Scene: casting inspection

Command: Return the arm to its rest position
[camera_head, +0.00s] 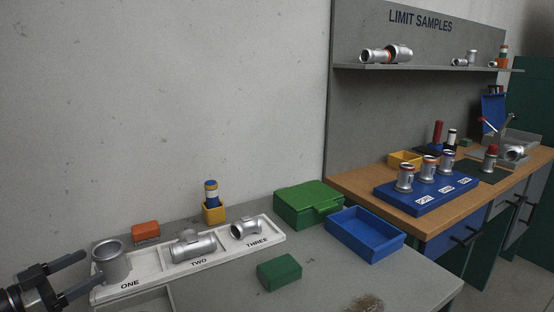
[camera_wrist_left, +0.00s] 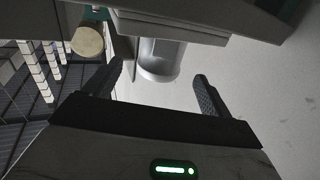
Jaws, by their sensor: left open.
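My left gripper (camera_head: 93,270) comes in from the lower left and is open. Its fingertips are close to the grey metal casting (camera_head: 113,264) standing in the compartment marked ONE of the white tray (camera_head: 215,255). In the left wrist view the gripper (camera_wrist_left: 158,72) has its fingers spread, with the casting (camera_wrist_left: 160,60) ahead between the tips and a gap on each side. Whether anything touches, I cannot tell. A second casting (camera_head: 194,245) lies in TWO and a third (camera_head: 244,229) in THREE. My right gripper is not in view.
On the grey table (camera_head: 330,285) are an orange box (camera_head: 146,231), a yellow cup (camera_head: 214,213) with a striped cylinder, a green case (camera_head: 308,204), a blue bin (camera_head: 365,236) and a green block (camera_head: 279,272). A wooden bench (camera_head: 360,192) stands at right. The wall rises behind.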

